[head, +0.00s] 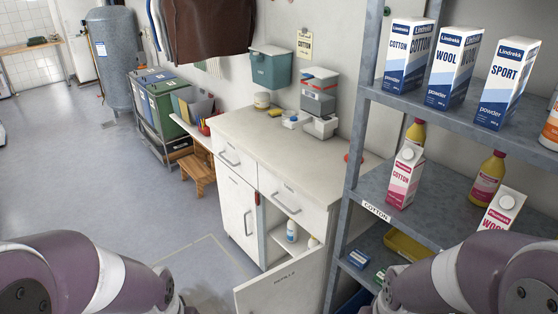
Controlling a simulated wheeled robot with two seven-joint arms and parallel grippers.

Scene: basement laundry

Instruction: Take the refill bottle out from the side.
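A small white bottle with a blue label (291,231) stands upright inside the lower right compartment of the white cabinet (238,205). A second small pale item (312,242) sits to its right, partly hidden by the compartment's edge and door. The compartment's door (282,285) stands open toward me, with a label too small to read surely. I cannot tell which item is the refill bottle. My two arms show at the bottom left and bottom right corners, but both grippers are out of the picture.
The counter top (262,130) carries a dispenser (318,92). Open floor (120,190) lies left of the cabinet, with a wooden stool (196,174) beside it.

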